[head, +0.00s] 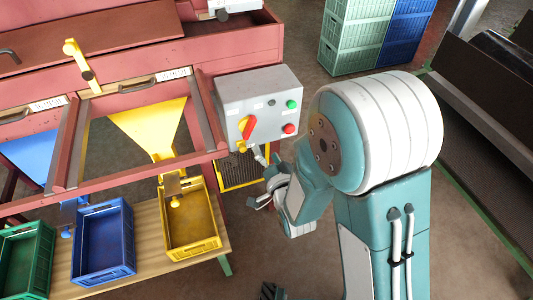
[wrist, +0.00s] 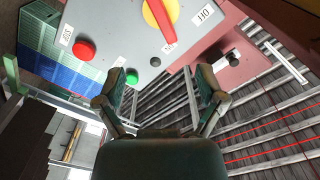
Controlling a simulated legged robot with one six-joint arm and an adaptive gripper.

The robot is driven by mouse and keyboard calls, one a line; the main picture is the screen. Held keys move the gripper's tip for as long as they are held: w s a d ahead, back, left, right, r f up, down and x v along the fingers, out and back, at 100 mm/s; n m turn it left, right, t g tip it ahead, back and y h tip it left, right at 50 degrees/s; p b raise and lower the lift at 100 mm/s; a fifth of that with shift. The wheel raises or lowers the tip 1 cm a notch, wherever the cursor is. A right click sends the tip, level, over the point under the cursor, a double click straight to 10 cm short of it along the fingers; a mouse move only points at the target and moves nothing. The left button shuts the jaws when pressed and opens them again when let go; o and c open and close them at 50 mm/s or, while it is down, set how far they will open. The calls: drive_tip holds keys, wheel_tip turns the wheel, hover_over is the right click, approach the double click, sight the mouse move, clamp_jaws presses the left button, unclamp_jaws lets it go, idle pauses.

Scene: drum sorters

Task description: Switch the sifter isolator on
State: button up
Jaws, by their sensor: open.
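The sifter isolator is a red handle (head: 249,128) on a yellow disc, on the front of a grey control box (head: 262,84). In the wrist view the red handle (wrist: 161,22) is at the top, partly cut off, with an OFF label (wrist: 203,14) to its right. The handle lies at a slant in the head view and does not point at the OFF label in the wrist view. My gripper (head: 263,180) is just below the box. In the wrist view my gripper (wrist: 160,86) is open and empty, its fingertips apart from the handle.
A green button (head: 292,104) and a red button (head: 289,128) sit right of the handle on the box. Yellow (head: 190,250), blue (head: 104,272) and green crates stand on a bench at left. Stacked crates (head: 340,45) stand behind. The floor below my gripper is mostly clear.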

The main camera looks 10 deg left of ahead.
sight(253, 126)
drive_tip(key=shift+s+d, duration=0.15)
drive_tip(key=shift+s, duration=0.1)
drive_tip(key=shift+o, duration=0.3)
drive_tip(key=w+a+n, duration=0.1)
drive_tip(key=w+a, duration=0.1)
drive_tip(key=w, duration=0.1)
drive_tip(key=w+a+n, duration=0.2)
drive_tip(key=w, duration=0.1)
drive_tip(key=w+a+n, duration=0.1)
drive_tip(key=w+a, duration=0.1)
drive_tip(key=w, duration=0.1)
drive_tip(key=shift+w+a+r, duration=0.25)
drive_tip(key=shift+w+r, duration=0.1)
drive_tip(key=shift+c, duration=0.3)
drive_tip(key=c, duration=1)
